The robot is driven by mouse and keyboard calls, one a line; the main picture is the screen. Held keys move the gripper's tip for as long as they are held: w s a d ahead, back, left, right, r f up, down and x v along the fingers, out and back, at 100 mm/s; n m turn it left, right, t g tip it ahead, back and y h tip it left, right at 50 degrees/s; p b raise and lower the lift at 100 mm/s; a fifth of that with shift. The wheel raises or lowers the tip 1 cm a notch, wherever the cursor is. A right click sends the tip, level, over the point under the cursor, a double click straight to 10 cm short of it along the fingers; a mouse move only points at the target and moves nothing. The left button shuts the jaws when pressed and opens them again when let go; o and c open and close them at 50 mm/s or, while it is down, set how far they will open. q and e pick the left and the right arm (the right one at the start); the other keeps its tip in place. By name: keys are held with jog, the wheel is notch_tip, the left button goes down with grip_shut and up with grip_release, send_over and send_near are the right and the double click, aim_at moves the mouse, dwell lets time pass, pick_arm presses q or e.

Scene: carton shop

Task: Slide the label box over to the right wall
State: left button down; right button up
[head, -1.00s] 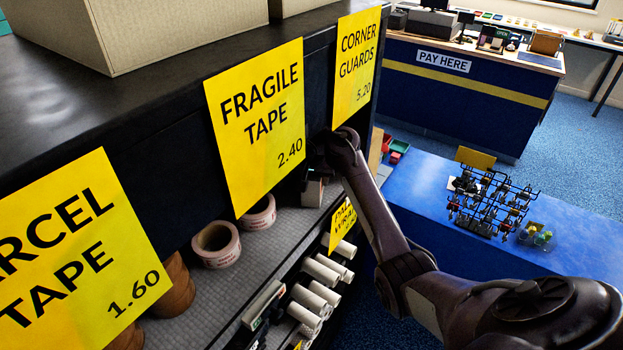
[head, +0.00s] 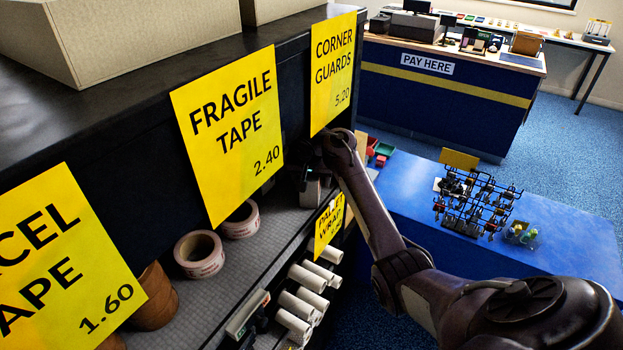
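A small pale box (head: 310,193), which looks like the label box, stands on the shelf (head: 222,293) under the price cards, right of the tape rolls. Only part of it shows. My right arm reaches in from the lower right, and my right gripper (head: 305,180) is at the box, in the shadow under the shelf top. Its fingers are dark and partly hidden, so I cannot tell whether they are open or shut, or whether they touch the box. The right wall of the shelf is mostly hidden behind my wrist. My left gripper is not in view.
Tape rolls (head: 199,254) and brown rolls (head: 152,300) stand left of the box; bare shelf lies between. Yellow cards (head: 230,135) hang along the front edge. White rolls (head: 296,305) lie on a lower level. A blue table (head: 400,190) stands to the right.

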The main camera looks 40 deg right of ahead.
jog(key=shift+a+r+b, duration=0.15)
jog(key=shift+r+b, duration=0.05)
jog(key=shift+b, duration=0.25)
jog(key=s+a+b, duration=0.2)
jog(key=s+a, duration=0.1)
jog(key=s, duration=0.1)
jog(key=s+a+b, duration=0.2)
jog(key=s+a, duration=0.2)
jog(key=shift+s+a+r+b, duration=0.1)
jog(key=shift+a+r+b, duration=0.1)
jog(key=shift+b, duration=0.15)
jog(key=shift+s+a+r, duration=0.15)
jog(key=shift+s+a, duration=0.25)
jog(key=shift+s, duration=0.1)
